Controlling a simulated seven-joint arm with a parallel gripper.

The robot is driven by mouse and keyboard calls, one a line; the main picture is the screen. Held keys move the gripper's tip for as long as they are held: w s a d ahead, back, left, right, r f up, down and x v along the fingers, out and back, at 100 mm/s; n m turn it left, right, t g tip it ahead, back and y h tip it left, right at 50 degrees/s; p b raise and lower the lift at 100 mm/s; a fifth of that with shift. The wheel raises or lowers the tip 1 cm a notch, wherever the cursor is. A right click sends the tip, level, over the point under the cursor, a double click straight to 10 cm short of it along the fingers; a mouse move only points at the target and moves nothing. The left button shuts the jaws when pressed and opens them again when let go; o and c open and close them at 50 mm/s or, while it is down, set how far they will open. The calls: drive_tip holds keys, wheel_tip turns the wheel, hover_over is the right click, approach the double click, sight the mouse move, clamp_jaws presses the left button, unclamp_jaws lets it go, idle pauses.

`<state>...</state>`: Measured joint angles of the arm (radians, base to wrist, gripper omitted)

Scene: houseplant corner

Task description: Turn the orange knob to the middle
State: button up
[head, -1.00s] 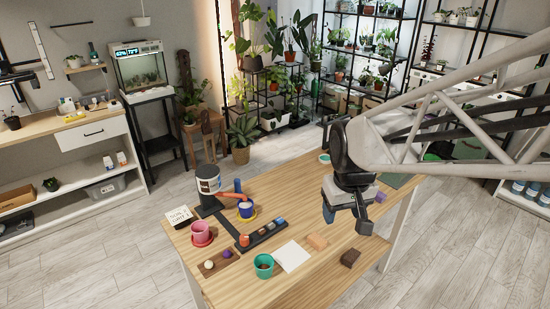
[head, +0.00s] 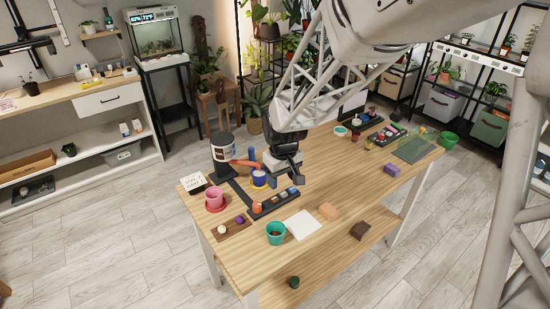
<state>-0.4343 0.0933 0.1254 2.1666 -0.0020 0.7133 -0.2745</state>
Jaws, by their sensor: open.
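A dark control strip (head: 249,197) lies on the wooden table. The orange knob (head: 257,208) stands at its near left end, with several smaller coloured pieces in a row to its right. The knob's exact setting is too small to tell. My gripper (head: 294,184) is open and points down over the far right end of the strip, to the right of the orange knob and apart from it. Nothing shows between its fingers.
A pink pot (head: 214,197), a teal pot (head: 275,233) and a blue pot (head: 259,178) stand around the strip. A dark-based device (head: 222,150) with an orange arm is behind it.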

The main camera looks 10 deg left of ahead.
drive_tip(key=n, duration=0.2)
hover_over(257, 204)
wheel_tip(257, 204, down, 8)
drive_tip(key=shift+s+r, duration=0.1)
drive_tip(key=shift+r, duration=0.05)
drive_tip(key=shift+f, duration=3.9)
drive_tip(key=shift+c, duration=0.4)
drive_tip(key=c, duration=0.9)
drive_tip(key=shift+o, duration=0.2)
